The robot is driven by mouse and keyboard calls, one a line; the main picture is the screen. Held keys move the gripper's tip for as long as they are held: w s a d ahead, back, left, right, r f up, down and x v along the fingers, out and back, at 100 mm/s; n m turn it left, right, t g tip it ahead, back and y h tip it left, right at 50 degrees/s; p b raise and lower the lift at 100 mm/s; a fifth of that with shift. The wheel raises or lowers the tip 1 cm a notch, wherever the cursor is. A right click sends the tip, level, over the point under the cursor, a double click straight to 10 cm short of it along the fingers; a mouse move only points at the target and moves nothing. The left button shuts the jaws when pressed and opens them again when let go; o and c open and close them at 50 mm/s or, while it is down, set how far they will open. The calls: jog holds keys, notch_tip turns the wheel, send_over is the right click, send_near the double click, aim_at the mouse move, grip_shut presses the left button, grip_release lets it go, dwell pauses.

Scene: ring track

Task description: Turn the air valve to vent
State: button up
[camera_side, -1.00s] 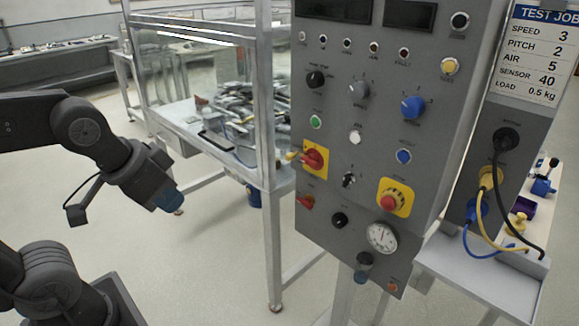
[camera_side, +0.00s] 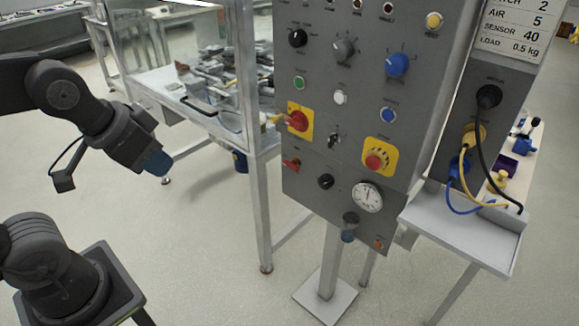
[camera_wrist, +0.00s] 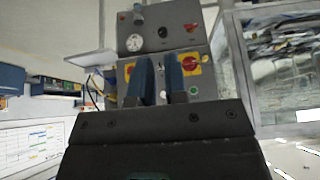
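A grey control panel (camera_side: 350,110) stands right of my arm. At its lower left is a small red lever (camera_side: 291,163), probably the air valve; its label is too small to read. A black knob (camera_side: 326,181) and a round gauge (camera_side: 367,197) sit to its right. In the wrist view the panel is upside down, with the red lever (camera_wrist: 190,27) near the top right. My gripper (camera_side: 158,163) is in free air left of the panel, touching nothing. The wrist view shows its two blue fingers (camera_wrist: 160,68) apart and empty, hiding part of the panel.
A red rotary switch on a yellow plate (camera_side: 298,120) sits above the lever. A red emergency button (camera_side: 375,161) is to the right. A glass-walled bench (camera_side: 258,200) with a metal post stands behind the panel's left side. Cables (camera_side: 478,190) hang at right.

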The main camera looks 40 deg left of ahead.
aim_at(289, 167)
jog(key=o, duration=0.5)
jog(key=w+a+f+m+t, duration=0.1)
jog(key=w+m, duration=0.1)
jog(key=w, duration=0.6)
jog(key=w+a+f+m+t+y, duration=0.1)
jog(key=w+a+m+t, duration=0.1)
jog(key=w, duration=0.6)
jog(key=shift+w+a+f+m, duration=0.15)
jog(key=shift+f+m, duration=0.15)
jog(key=shift+f, duration=0.1)
jog(key=w+a+f+m+t, duration=0.3)
jog(key=w+f+m, duration=0.2)
jog(key=w+f, duration=0.5)
jog(key=w+a+f+m+t, duration=0.1)
jog(key=f+m+t, duration=0.15)
jog(key=f, duration=0.35)
jog(key=w+a+f+m+t+h, duration=0.1)
jog(key=f+m+t, duration=0.15)
jog(key=f, duration=0.45)
jog(key=w+a+f+m+t, duration=0.1)
jog(key=a+f+m, duration=0.15)
jog(key=f, duration=0.35)
jog(key=shift+m, duration=0.35)
jog(key=w, duration=0.9)
jog(key=w+d, duration=0.1)
jog(key=w, duration=0.3)
jog(key=shift+w+f, duration=0.25)
jog(key=shift+w, duration=0.15)
jog(key=c, duration=0.7)
